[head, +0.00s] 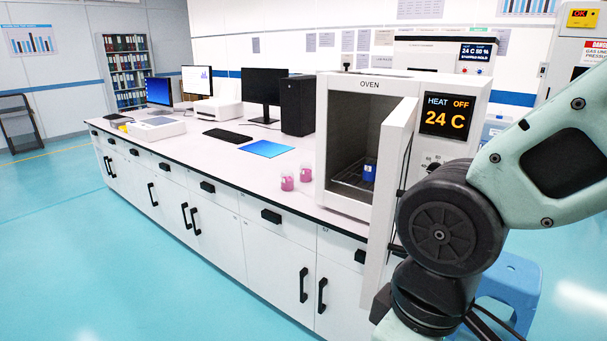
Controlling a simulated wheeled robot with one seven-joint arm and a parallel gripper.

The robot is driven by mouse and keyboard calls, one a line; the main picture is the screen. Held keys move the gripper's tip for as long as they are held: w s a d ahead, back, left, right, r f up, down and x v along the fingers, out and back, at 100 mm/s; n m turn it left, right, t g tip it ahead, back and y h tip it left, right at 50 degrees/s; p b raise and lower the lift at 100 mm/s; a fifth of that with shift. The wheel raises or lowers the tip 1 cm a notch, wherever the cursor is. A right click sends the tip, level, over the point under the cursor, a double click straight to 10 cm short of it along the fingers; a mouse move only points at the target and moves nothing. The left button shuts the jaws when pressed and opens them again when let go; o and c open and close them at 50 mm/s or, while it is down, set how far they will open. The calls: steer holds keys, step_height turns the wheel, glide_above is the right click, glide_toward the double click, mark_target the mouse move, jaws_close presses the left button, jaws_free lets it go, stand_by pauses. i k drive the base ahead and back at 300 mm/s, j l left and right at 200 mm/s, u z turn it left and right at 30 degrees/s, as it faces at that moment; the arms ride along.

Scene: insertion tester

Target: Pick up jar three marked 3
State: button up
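Two small jars with pink contents stand on the white bench top, left of the oven. The nearer pink jar (287,182) is close to the bench's front edge, and the other pink jar (306,173) is just behind it to the right. A small blue container (369,171) sits on the rack inside the oven (343,120). The oven door (396,170) stands open. I cannot read a number on any of these. My arm crosses the right side of the head view; my gripper is outside the frame.
A blue mat (267,148), a keyboard (228,135) and a black computer tower (297,106) are on the bench (230,165) left of the oven. The open door juts past the bench's front edge, near my arm. A blue stool (512,285) stands at the right. The floor at left is clear.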

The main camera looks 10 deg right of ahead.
mark_target(370, 163)
steer(key=i+j+u, duration=0.55)
steer(key=i+u, duration=0.35)
steer(key=i+j+z, duration=0.1)
steer(key=i+z, duration=0.2)
steer(key=i+j+z, duration=0.1)
steer(key=i+z, duration=0.2)
steer(key=i+j+z, duration=0.15)
steer(key=z, duration=0.25)
steer(key=i+j+z, duration=0.2)
steer(key=z, duration=0.25)
steer(key=i+j+z, duration=0.1)
steer(key=j+z, duration=0.3)
